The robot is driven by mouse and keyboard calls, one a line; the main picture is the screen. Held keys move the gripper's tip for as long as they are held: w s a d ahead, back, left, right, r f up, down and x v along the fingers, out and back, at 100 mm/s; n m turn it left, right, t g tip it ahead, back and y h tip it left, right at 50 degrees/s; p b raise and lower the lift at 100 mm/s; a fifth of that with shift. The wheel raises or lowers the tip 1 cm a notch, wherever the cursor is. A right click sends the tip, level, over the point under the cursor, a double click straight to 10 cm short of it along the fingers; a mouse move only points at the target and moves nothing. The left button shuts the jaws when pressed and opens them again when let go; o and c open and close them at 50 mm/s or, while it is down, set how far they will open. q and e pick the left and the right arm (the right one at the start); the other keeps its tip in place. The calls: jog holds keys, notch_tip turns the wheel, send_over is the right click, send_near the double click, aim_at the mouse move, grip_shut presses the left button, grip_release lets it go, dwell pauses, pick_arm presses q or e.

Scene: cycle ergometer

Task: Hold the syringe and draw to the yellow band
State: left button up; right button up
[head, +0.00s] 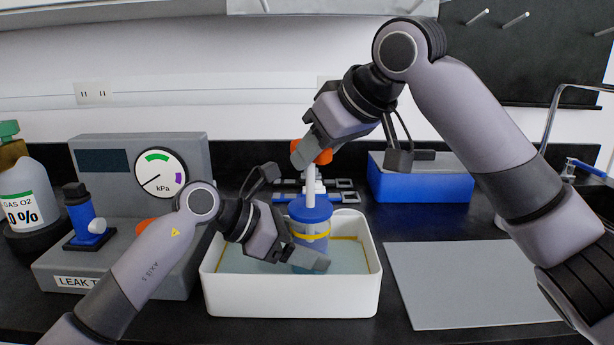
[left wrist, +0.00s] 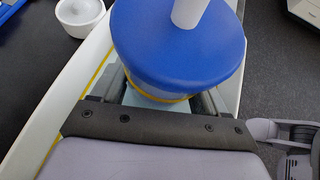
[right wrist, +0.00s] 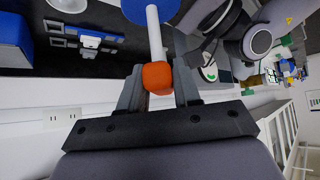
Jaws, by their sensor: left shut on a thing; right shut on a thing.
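The syringe stands upright in the white tray, with a blue cap (head: 310,209), a yellow band (head: 312,236) below it and a pale blue barrel. My left gripper (head: 305,258) is shut on the barrel below the cap; its fingers flank the barrel under the cap (left wrist: 180,50) in the left wrist view. A white plunger rod (head: 311,186) rises from the cap to an orange knob (head: 324,156). My right gripper (head: 312,148) is shut on the knob (right wrist: 157,77), which sits between its fingers. The plunger's lower end and the barrel's bottom are hidden.
The white tray (head: 290,302) holds bluish liquid. A grey leak tester (head: 190,146) with a kPa dial stands left, a gas bottle (head: 28,195) beyond it. A blue box (head: 420,185) is behind right. A bare grey mat (head: 460,285) lies right of the tray.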

jog(key=shift+r, duration=1.55)
jog(key=o, duration=0.8)
jog(key=shift+f, duration=0.1)
jog(key=shift+r, duration=3.5)
